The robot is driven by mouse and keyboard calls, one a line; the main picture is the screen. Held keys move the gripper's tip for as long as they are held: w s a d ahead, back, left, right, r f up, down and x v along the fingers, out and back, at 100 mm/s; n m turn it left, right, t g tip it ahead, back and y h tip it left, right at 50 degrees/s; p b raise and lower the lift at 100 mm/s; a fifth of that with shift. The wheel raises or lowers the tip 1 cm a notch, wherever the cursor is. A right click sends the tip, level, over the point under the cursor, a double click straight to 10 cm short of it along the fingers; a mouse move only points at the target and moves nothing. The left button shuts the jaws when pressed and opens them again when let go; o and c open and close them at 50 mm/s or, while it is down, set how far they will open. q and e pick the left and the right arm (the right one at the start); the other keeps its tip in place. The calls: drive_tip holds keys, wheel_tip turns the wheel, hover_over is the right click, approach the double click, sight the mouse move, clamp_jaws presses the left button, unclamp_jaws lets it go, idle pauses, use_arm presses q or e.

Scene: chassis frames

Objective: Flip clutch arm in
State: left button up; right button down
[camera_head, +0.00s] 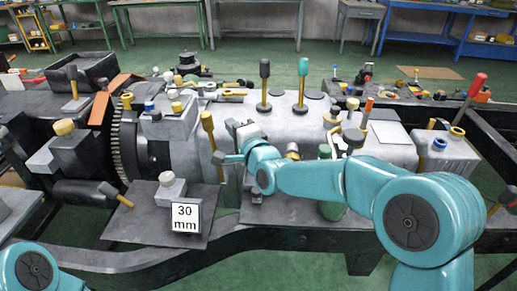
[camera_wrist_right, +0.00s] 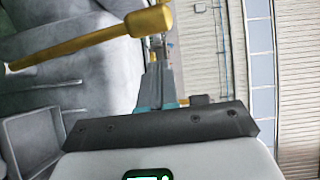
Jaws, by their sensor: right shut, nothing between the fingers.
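A yellow lever (camera_head: 208,128) with a thick rounded head stands out of the grey housing just right of the toothed ring; it looks like the clutch arm, though no label confirms this. My right gripper (camera_head: 228,158) is close to the lower part of this lever, with its fingers closed and empty. In the right wrist view a yellow lever (camera_wrist_right: 95,42) crosses the upper left, its head just beside the tips of the closed right gripper (camera_wrist_right: 157,50). I cannot tell whether they touch. My left gripper is out of view; only part of my left arm shows at the bottom left.
A toothed ring (camera_head: 124,145) and black bell are left of the lever. Black and green knobbed levers (camera_head: 301,75) stand on the grey gearbox (camera_head: 245,105). A "30 mm" sign (camera_head: 185,218) is in front on a dark plate. Dark frame rails (camera_head: 130,262) run along the front.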

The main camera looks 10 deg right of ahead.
drive_tip(key=b+v, duration=0.1)
drive_tip(key=v, duration=0.9)
drive_tip(key=shift+r, duration=0.35)
drive_tip(key=shift+s+d, duration=0.15)
